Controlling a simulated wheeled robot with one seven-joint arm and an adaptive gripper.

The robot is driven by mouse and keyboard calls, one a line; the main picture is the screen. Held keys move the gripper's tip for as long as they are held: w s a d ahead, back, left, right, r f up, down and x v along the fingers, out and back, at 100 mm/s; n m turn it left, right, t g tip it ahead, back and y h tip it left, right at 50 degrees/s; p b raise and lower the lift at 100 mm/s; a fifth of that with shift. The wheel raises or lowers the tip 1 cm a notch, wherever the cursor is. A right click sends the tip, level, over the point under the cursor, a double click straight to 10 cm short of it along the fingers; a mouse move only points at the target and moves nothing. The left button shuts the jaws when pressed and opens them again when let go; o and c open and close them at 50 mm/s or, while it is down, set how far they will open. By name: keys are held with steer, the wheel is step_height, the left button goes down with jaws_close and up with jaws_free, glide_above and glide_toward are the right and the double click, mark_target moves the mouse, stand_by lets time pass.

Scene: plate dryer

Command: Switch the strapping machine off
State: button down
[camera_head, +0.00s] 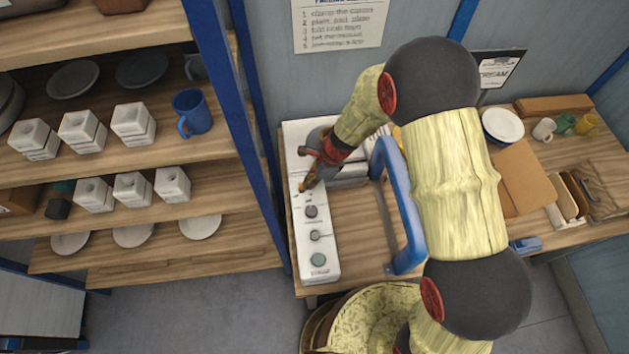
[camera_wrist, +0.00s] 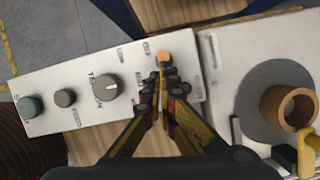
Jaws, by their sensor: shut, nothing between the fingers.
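The strapping machine has a long white control panel (camera_head: 320,265) and a blue arch (camera_head: 403,215) on the wooden table. In the wrist view, the panel (camera_wrist: 60,75) carries a green button (camera_wrist: 30,106), a small grey knob (camera_wrist: 65,97), a larger tension knob (camera_wrist: 108,87) and a small orange-tipped control (camera_wrist: 164,57). Lettering that looks like "OFF" is beside the orange control. My gripper (camera_wrist: 163,84) is shut and empty, its fingertips right at the orange control and partly covering its base. Contact cannot be told. In the head view my gripper (camera_head: 305,186) is over the panel's far half.
A blue shelf post (camera_head: 236,125) stands close left of the panel. Shelves beyond it hold white blocks, plates and a blue mug (camera_head: 192,112). A woven basket (camera_head: 370,320) is below the table's front. Cardboard (camera_head: 527,178), a plate stack (camera_head: 502,124) and cups lie to the right.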

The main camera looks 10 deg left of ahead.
stand_by(0.3)
steer(key=shift+r+p, duration=0.7)
steer(key=shift+r, duration=0.1)
steer(key=v, duration=1.2)
steer(key=shift+a, duration=0.1)
